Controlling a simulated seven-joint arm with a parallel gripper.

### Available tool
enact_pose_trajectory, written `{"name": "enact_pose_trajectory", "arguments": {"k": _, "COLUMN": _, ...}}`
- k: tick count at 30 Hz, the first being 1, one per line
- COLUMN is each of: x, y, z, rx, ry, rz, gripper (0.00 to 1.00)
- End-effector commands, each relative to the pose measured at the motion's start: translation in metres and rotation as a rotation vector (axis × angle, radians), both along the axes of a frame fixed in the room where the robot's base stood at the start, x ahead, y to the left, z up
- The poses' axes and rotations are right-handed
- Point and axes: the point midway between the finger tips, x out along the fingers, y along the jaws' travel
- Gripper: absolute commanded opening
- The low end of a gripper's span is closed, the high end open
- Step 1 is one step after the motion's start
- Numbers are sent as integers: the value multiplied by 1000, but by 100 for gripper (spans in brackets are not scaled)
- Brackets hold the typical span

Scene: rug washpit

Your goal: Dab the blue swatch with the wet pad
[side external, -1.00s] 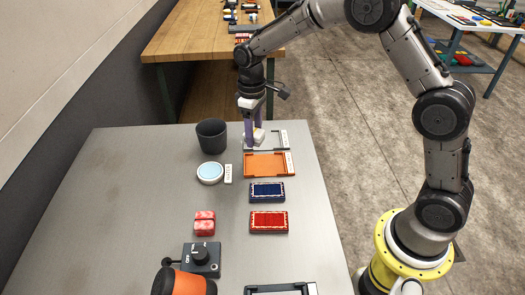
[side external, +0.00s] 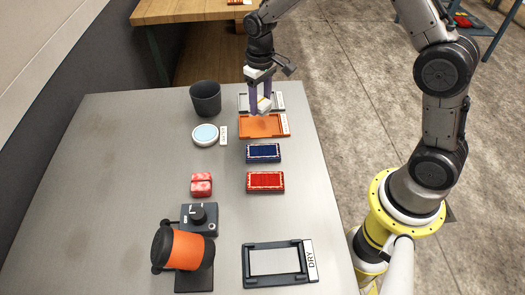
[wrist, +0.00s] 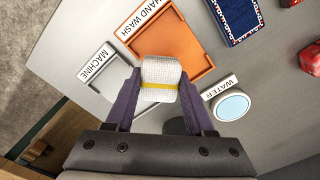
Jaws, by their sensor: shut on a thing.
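My gripper (side external: 261,107) is shut on a white pad with a yellow band (wrist: 160,78). In the side view it is held above the table around the orange tray; whether the pad is wet cannot be told. The blue swatch (side external: 263,152), dark blue with a pale patterned border, lies flat on the table, nearer the side camera than the gripper. It also shows, partly cut off, at the top of the wrist view (wrist: 238,15). The round water dish (side external: 205,135), white with a pale blue inside, stands left of the orange tray, beside its WATER label (wrist: 220,87).
The orange HAND WASH tray (side external: 252,133) and grey MACHINE tray (wrist: 103,77) look empty. A red swatch (side external: 265,181), red sponge-like blocks (side external: 201,184), a dark cup (side external: 205,98), a knob box (side external: 198,218), an orange-black drum (side external: 183,250) and a DRY tray (side external: 251,265) stand around. The table's left is clear.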

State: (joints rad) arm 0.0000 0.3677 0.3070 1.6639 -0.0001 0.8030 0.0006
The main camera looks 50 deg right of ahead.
Motion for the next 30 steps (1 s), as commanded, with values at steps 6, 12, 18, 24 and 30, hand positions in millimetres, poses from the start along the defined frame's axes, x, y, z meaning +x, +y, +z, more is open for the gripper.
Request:
{"name": "enact_pose_trajectory", "arguments": {"k": 6, "x": 0, "y": 0, "z": 0, "rx": 0, "ry": 0, "rz": 0, "gripper": 9}}
{"name": "enact_pose_trajectory", "arguments": {"k": 12, "x": -16, "y": 3, "z": -1, "rx": -1, "ry": 26, "rz": -83, "gripper": 9}}
{"name": "enact_pose_trajectory", "arguments": {"k": 18, "x": -57, "y": 47, "z": 21, "rx": -6, "ry": 32, "rz": -96, "gripper": 9}}
{"name": "enact_pose_trajectory", "arguments": {"k": 24, "x": -84, "y": 80, "z": 39, "rx": -3, "ry": 12, "rz": -30, "gripper": 9}}
{"name": "enact_pose_trajectory", "arguments": {"k": 30, "x": -87, "y": 91, "z": 39, "rx": 0, "ry": 1, "rz": 1, "gripper": 9}}
